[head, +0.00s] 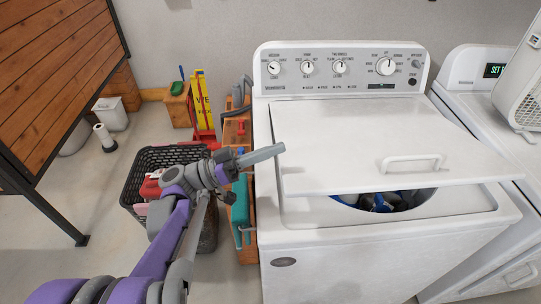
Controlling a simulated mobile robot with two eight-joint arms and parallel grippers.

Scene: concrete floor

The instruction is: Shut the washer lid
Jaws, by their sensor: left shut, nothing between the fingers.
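The white washer (340,240) stands at centre right with its knob panel at the back. Its lid (340,135) slants over the tub opening, its front edge raised. A white handle (413,163) sits on the lid near the front right. Blue and dark items (385,201) show in the tub opening below the front edge. My left gripper (280,149) is shut and empty, pointing right at the lid's left edge. I cannot tell whether it touches the lid. My right gripper is not in view.
A second white machine (465,90) stands close on the right with a white box-like object (522,85) on it. A black basket (140,165) and a wooden crate (246,245) with tools stand left of the washer. A wooden panel (50,75) is far left.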

